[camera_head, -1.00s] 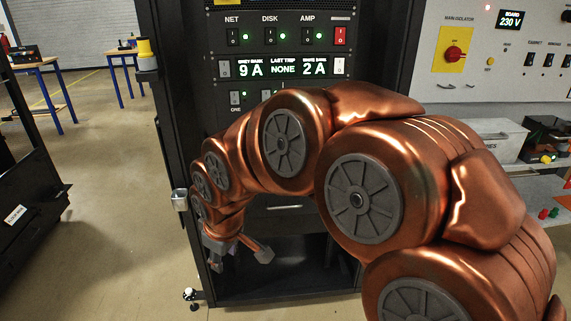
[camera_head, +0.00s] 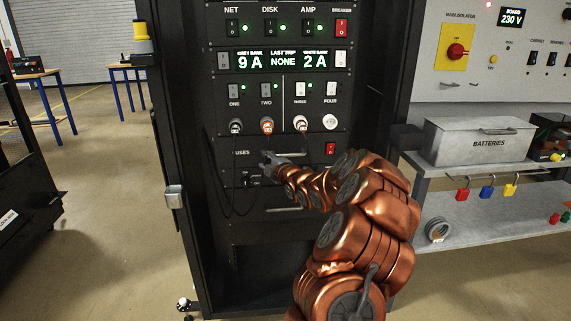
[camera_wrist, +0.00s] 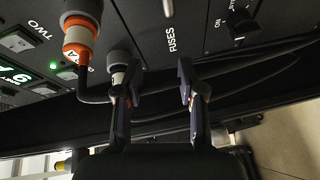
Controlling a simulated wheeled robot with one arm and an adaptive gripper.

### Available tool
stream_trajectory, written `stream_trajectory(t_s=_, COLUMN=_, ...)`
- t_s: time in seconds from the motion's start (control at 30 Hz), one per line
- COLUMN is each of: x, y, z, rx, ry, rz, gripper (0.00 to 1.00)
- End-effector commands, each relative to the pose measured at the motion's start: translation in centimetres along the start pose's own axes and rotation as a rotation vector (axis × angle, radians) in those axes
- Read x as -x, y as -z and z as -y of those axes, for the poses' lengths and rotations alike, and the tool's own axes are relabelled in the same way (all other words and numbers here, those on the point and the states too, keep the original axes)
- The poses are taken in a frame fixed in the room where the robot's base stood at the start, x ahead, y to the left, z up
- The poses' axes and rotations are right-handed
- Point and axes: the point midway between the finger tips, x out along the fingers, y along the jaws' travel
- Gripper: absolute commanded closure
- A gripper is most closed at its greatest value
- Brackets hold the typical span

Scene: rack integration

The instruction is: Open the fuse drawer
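The fuse drawer (camera_head: 315,143) is a dark rack panel under the row of plugs, labelled FUSES at its left. It looks shut. In the wrist view its front (camera_wrist: 190,35) shows the FUSES label, with a pale metal bar, probably its handle (camera_wrist: 167,8), at the top edge. The label lies just beyond the fingertips. Contact with the panel cannot be told.
An orange plug (camera_head: 267,126), a grey plug (camera_head: 236,127) and a white plug (camera_head: 301,124) sit above the drawer, with black cables hanging at left. A red switch (camera_head: 330,149) is at right. A lower handle (camera_head: 285,209) is below. A batteries box (camera_head: 470,139) stands at right.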

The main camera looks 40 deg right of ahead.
Motion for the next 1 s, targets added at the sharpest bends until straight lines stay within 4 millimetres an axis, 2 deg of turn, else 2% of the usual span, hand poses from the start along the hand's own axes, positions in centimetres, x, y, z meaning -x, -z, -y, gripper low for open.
stream_trajectory(t_s=0.03, x=0.2, y=-2.6, z=1.0, rx=0.041, ry=-0.041, rz=0.008, gripper=0.61)
stream_trajectory(t_s=0.1, x=0.6, y=-5.0, z=1.5, rx=0.106, ry=-0.100, rz=0.007, gripper=0.61)
stream_trajectory(t_s=0.2, x=1.5, y=-7.8, z=1.7, rx=0.187, ry=-0.172, rz=0.010, gripper=0.61)
stream_trajectory(t_s=0.33, x=2.6, y=-10.0, z=2.1, rx=0.258, ry=-0.229, rz=0.014, gripper=0.61)
stream_trajectory(t_s=0.57, x=2.6, y=-10.8, z=1.9, rx=0.294, ry=-0.259, rz=0.012, gripper=0.61)
stream_trajectory(t_s=1.0, x=-2.2, y=-10.5, z=0.7, rx=0.295, ry=-0.257, rz=0.011, gripper=0.61)
